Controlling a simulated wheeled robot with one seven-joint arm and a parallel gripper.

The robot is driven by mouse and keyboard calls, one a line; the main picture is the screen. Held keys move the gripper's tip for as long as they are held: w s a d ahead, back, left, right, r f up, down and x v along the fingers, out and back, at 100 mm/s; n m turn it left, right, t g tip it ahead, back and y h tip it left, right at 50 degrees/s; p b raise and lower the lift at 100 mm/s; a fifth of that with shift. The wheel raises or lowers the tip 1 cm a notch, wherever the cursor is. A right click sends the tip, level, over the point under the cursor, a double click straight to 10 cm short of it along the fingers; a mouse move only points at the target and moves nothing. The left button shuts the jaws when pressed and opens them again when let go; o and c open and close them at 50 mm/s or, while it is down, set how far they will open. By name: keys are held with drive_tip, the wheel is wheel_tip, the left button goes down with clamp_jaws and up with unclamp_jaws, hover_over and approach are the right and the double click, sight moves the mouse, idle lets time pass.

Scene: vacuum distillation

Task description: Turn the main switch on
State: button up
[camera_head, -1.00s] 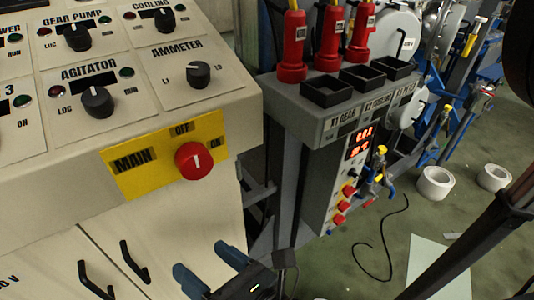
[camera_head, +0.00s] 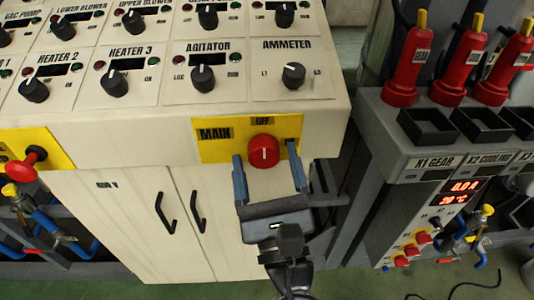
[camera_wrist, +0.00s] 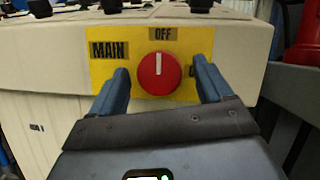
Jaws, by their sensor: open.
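The main switch (camera_head: 263,151) is a round red knob on a yellow plate (camera_head: 215,150) marked MAIN, on the front edge of the control cabinet. Its white mark points up toward the OFF label, as the wrist view of the knob (camera_wrist: 158,74) also shows. My gripper (camera_head: 268,170) is open in front of the plate. Its two blue fingers stand on either side of the knob, with gaps to it. In the wrist view the fingers of my gripper (camera_wrist: 161,85) frame the knob, and the right one partly covers the ON label.
Black knobs such as the ammeter knob (camera_head: 293,75) sit on the sloped panel above. A red mushroom button (camera_head: 22,166) is at the left. Cabinet handles (camera_head: 166,212) are below left. A grey unit with red plugs (camera_head: 403,65) stands at the right.

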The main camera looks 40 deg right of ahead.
drive_tip(key=shift+w+d+r, duration=0.15)
drive_tip(key=shift+w+d, duration=0.05)
drive_tip(key=shift+w, duration=0.2)
drive_tip(key=shift+c, duration=0.3)
drive_tip(key=c, duration=1)
